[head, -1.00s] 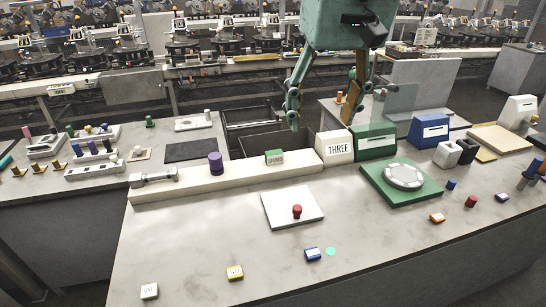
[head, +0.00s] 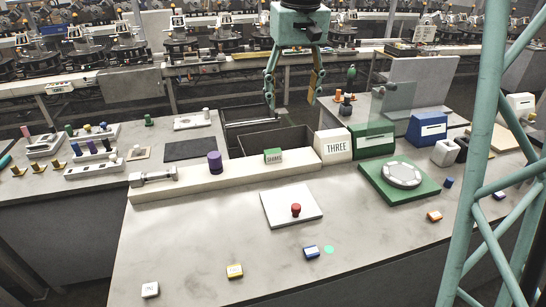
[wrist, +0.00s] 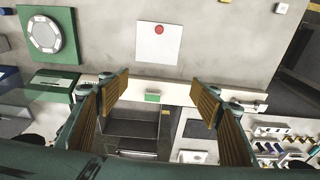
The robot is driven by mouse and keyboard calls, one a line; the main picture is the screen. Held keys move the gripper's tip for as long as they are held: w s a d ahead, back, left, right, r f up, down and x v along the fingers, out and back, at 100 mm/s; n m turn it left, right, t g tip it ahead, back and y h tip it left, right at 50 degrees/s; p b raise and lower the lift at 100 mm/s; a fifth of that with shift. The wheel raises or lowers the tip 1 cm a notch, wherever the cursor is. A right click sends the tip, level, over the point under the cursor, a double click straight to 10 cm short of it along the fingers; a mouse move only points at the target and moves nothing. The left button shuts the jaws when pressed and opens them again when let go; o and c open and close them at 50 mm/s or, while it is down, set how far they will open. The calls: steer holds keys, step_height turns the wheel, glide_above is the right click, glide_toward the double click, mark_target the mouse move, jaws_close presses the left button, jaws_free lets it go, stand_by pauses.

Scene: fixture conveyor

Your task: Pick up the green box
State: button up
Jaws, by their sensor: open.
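A small green box (head: 273,156) with a white label sits on the long white ledge behind the table's middle. In the wrist view the small green box (wrist: 152,98) shows between and beyond the fingertips. A larger green box (head: 373,143) with a white label stands right of the white box marked THREE (head: 335,147). My gripper (head: 291,102) is open and empty, pointing down, above and behind the ledge over the dark bins. In the wrist view my gripper (wrist: 162,87) has its two brown-padded fingers wide apart, touching nothing.
A purple cylinder (head: 215,162) and a silver dumbbell-shaped part (head: 153,177) share the ledge's left side. A white plate (head: 291,215) with a red knob lies in front. A green plate (head: 382,190) with a white disc lies right. The front table is mostly clear.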

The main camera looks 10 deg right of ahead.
steer(key=w+f+p, duration=0.1)
steer(key=w+f, duration=1)
steer(key=w, duration=0.4)
steer(key=g, duration=0.2)
glide_above(273, 151)
step_height(273, 151, down, 13)
steer(key=shift+a+f+p, duration=0.1)
steer(key=shift+f+p, duration=0.1)
steer(key=shift+p, duration=0.2)
steer(key=shift+f, duration=4.3)
steer(key=shift+f+b, duration=0.45)
steer(key=shift+f, duration=2.15)
steer(key=shift+c, duration=0.2)
